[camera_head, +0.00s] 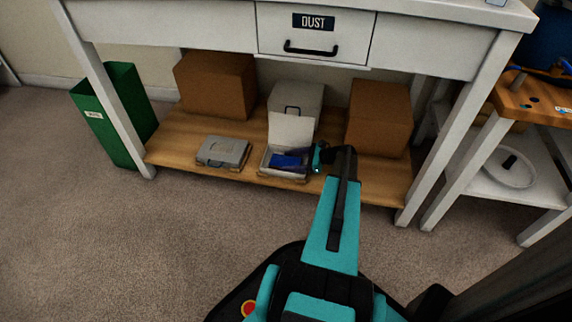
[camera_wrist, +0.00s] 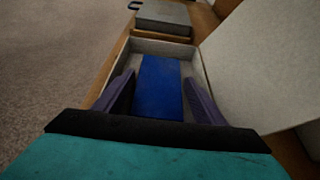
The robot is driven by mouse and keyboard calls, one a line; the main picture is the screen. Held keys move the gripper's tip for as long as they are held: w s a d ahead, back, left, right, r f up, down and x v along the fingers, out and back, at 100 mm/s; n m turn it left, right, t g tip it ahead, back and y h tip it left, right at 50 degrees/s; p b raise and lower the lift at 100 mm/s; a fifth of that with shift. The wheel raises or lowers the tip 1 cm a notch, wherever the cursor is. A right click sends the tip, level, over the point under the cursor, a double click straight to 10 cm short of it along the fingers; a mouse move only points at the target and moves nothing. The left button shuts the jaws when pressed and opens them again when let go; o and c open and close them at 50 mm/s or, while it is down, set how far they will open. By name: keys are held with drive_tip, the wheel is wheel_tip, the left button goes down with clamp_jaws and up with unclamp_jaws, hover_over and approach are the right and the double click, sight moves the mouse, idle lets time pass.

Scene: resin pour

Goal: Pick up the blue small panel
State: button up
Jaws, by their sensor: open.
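The blue small panel (camera_wrist: 160,88) lies in an open grey box (camera_wrist: 192,62) on the low wooden shelf. The panel also shows in the head view (camera_head: 287,161), partly hidden by my gripper at its right end. The box lid (camera_head: 291,131) stands raised at the back. My gripper (camera_wrist: 158,84) is open, with its two dark fingers reaching into the box, one on each side of the panel. A narrow gap shows between the panel and each finger in the wrist view; I cannot tell how deep the fingertips are.
A closed grey case (camera_head: 222,151) sits left of the open box. The table's drawer (camera_head: 316,35) is overhead, and a table leg (camera_head: 446,130) stands right of my arm. Carpet in front is clear.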

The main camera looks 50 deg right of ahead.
sight(289, 162)
idle(0.5)
drive_tip(key=c, duration=0.9)
drive_tip(key=shift+r, duration=0.15)
drive_tip(key=shift+r+p, duration=0.7)
drive_tip(key=shift+r, duration=0.15)
wheel_tip(289, 162, up, 2)
drive_tip(key=shift+p, duration=0.65)
drive_tip(key=s+a+p, duration=0.1)
drive_tip(key=a, duration=0.4)
drive_tip(key=s+a+p, duration=0.1)
drive_tip(key=a+p, duration=0.1)
drive_tip(key=a, duration=0.3)
drive_tip(key=s+a+r+p, duration=0.1)
drive_tip(key=a, duration=0.4)
drive_tip(key=shift+s+a+p, duration=0.25)
drive_tip(key=shift+s+p, duration=0.05)
drive_tip(key=shift+s, duration=0.1)
